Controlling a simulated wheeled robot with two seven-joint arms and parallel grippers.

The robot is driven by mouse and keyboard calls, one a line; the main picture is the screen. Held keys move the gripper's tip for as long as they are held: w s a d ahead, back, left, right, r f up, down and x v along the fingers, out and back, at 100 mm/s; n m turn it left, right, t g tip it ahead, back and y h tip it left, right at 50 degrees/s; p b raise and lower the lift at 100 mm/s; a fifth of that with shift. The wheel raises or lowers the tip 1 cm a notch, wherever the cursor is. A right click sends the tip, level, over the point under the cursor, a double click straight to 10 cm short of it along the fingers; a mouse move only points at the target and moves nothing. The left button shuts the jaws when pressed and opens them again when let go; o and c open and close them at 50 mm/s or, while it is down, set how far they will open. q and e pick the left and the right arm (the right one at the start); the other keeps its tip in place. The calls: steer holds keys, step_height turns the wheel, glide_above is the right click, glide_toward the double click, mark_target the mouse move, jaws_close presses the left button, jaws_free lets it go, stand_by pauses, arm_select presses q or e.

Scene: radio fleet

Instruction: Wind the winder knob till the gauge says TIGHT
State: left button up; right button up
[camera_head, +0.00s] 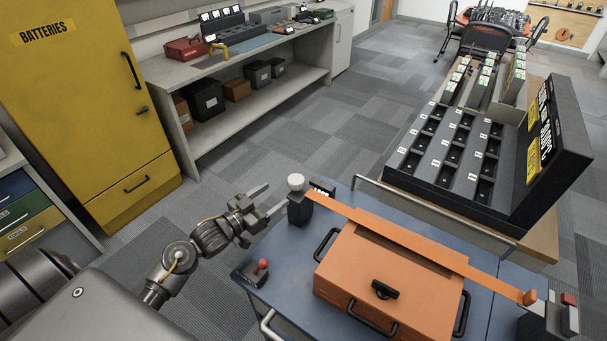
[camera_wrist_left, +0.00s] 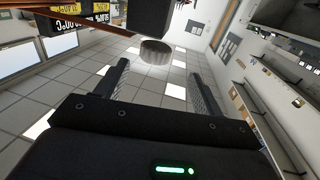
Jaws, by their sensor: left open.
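The winder knob (camera_head: 296,182) is a pale grey ribbed cap on a black post (camera_head: 300,208) at the left end of an orange strap (camera_head: 395,236). In the left wrist view the knob (camera_wrist_left: 157,51) appears just past the fingertips, between their lines, with a gap on both sides. My left gripper (camera_head: 274,198) is open and empty, to the left of the knob and pointing toward it; its two fingers also show in the left wrist view (camera_wrist_left: 158,72). A small dark plate (camera_head: 322,187) beside the knob may be the gauge; its reading is not legible. My right gripper is out of view.
The strap crosses an orange case (camera_head: 385,285) with black handles on a blue cart (camera_head: 262,239). A black slotted rack (camera_head: 450,150) stands behind. A yellow battery cabinet (camera_head: 75,90) is at left.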

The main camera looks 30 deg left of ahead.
mark_target(300, 180)
arm_select(q)
steer(key=w+d, duration=0.1)
steer(key=w+p, duration=0.1)
steer(key=w, duration=0.1)
steer(key=shift+d+r, duration=0.35)
steer(key=shift+d, duration=0.05)
steer(key=p+x, duration=0.1)
steer(key=x, duration=0.5)
steer(key=shift+a+f, duration=0.1)
steer(key=shift+f, duration=0.1)
steer(key=shift+x, duration=0.85)
steer(key=shift+f, duration=0.1)
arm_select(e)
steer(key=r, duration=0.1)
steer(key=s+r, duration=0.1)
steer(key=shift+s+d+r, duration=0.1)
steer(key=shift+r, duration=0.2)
arm_select(q)
steer(key=shift+c, duration=0.9)
steer(key=c, duration=0.8)
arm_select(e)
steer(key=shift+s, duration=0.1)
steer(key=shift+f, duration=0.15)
